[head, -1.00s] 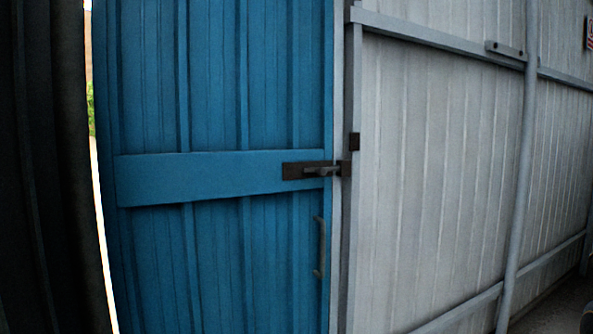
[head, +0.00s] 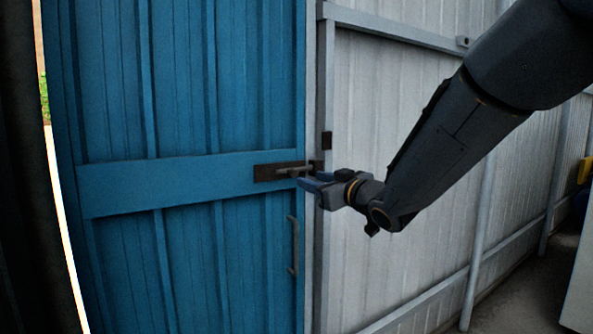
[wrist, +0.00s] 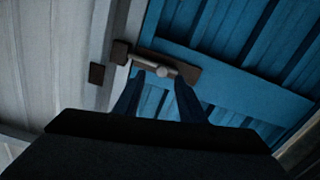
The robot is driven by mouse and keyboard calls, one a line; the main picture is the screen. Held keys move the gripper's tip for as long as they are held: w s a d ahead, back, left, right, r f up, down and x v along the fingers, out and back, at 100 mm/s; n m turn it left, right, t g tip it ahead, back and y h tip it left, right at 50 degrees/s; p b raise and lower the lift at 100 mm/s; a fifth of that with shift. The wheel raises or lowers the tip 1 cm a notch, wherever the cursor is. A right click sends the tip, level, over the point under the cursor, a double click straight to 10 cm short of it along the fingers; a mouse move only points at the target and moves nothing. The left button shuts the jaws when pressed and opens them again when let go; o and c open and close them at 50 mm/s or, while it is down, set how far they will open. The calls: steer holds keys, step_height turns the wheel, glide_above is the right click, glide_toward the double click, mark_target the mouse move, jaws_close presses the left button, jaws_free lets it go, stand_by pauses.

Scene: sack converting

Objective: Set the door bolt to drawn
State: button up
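The door bolt (head: 292,169) is a grey rod on a dark plate at the right edge of the blue door (head: 190,183). Its rod reaches across the door's edge toward a dark keeper on the post. In the wrist view, the bolt's round knob (wrist: 164,72) shows just beyond the fingertips, with the rod running left into the keeper (wrist: 120,52). My gripper (head: 308,181) is at the bolt from the right, fingers pointing left. In the wrist view my gripper (wrist: 157,84) has its two fingers apart, with the knob framed between their tips. Contact cannot be told.
A vertical pull handle (head: 293,246) is on the door below the bolt. A dark block (head: 327,139) sits on the post above it. Floor shows at the lower right.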

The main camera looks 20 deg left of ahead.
mark_target(296, 173)
steer(key=x, duration=0.2)
steer(key=p+x, duration=0.1)
steer(key=x, duration=0.2)
steer(key=p+x, duration=0.1)
steer(key=x, duration=0.2)
steer(key=shift+s+a+r, duration=0.2)
steer(key=shift+a+r, duration=0.05)
steer(key=shift+r, duration=0.1)
jaws_close()
